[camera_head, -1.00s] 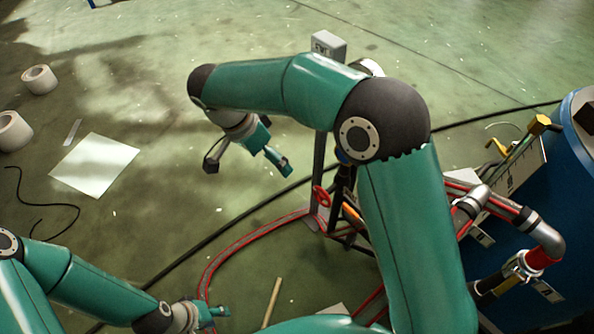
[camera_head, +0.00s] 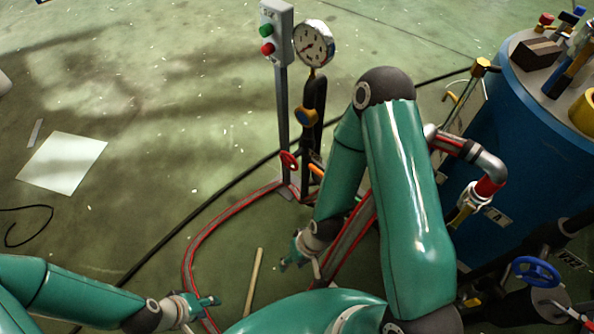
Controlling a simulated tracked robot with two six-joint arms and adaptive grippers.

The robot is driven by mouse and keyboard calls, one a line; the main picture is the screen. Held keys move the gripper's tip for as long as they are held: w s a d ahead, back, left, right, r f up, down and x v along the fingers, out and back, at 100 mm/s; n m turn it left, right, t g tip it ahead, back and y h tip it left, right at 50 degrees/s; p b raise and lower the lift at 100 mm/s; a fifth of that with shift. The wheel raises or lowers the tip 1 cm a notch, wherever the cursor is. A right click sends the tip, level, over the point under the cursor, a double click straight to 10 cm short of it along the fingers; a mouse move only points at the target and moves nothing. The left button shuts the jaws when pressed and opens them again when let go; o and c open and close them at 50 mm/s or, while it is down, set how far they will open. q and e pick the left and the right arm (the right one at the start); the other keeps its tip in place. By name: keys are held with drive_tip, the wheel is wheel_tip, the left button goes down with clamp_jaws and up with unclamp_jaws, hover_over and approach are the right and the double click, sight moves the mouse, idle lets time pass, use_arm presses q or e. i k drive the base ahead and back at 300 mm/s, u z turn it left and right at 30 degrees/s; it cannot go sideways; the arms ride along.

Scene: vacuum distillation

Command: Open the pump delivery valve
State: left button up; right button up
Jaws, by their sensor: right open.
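Several valves show in the head view, and I cannot tell which one is the pump delivery valve. A small red handwheel (camera_head: 289,160) sits low on the pipework by the grey post. A blue handwheel (camera_head: 536,271) is at the lower right, on dark piping. A valve with a yellow handle (camera_head: 468,203) is on the pipe beside the blue tank. My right gripper (camera_head: 290,264) is open and empty, low and in front of the red handwheel, apart from every valve. My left gripper (camera_head: 212,302) is at the bottom left, small and partly turned away, apart from the valves.
A control box (camera_head: 277,32) with green and red buttons stands beside a pressure gauge (camera_head: 314,44). The blue tank (camera_head: 520,110) fills the right. Red-striped hoses (camera_head: 192,240) and a black cable (camera_head: 190,208) cross the floor. A paper sheet (camera_head: 62,162) lies left; the floor there is mostly clear.

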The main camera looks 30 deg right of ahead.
sight(291, 160)
drive_tip(key=z, duration=0.2)
drive_tip(key=k, duration=0.3)
drive_tip(key=z, duration=0.95)
drive_tip(key=k, duration=0.8)
drive_tip(key=u, duration=1.1)
drive_tip(key=i, duration=1)
drive_tip(key=z, duration=0.05)
